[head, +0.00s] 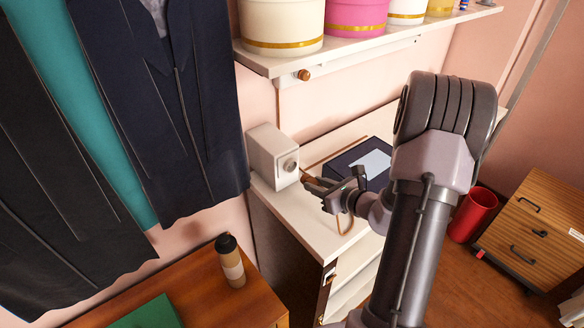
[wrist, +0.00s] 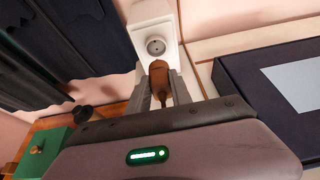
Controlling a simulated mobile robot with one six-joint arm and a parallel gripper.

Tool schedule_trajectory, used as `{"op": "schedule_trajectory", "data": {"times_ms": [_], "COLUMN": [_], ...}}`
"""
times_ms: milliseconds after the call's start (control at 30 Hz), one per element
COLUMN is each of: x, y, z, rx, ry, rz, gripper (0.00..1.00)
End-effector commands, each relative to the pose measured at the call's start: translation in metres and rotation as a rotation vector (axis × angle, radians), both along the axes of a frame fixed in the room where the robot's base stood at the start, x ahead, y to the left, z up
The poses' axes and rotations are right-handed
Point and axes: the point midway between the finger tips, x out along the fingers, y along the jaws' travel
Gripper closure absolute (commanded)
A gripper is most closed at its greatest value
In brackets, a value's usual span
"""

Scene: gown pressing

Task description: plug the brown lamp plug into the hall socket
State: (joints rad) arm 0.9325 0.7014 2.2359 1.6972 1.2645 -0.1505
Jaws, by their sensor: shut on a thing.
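The hall socket is a round grey outlet on a white box (head: 268,152) that stands at the left end of the white counter. In the wrist view the socket (wrist: 156,46) faces my gripper, just beyond the plug. My gripper (head: 332,188) is shut on the brown plug (wrist: 160,78), whose body points toward the socket. The plug and socket look close, with a small gap in the wrist view; the plug's pins are hidden. A brown cord (head: 346,226) hangs in a loop below my gripper.
A dark blue box with a pale label (head: 374,163) lies on the counter (head: 316,236) right of the socket box. A shelf with hat boxes (head: 357,14) hangs above. Dark gowns (head: 170,100) hang at left. A lidded cup (head: 230,262) stands on a wooden table (head: 200,296).

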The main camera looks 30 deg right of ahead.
Motion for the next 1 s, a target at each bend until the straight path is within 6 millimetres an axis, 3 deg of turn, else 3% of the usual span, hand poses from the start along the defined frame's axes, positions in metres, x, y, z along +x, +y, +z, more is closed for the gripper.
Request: {"op": "schedule_trajectory", "data": {"times_ms": [300, 1000], "x": [0.002, 0.026], "y": [0.0, 0.002], "z": [0.0, -0.001], "rx": [-0.001, 0.0], "ry": [0.0, 0.0], "rz": [0.0, 0.001], "gripper": [1.0, 1.0]}}
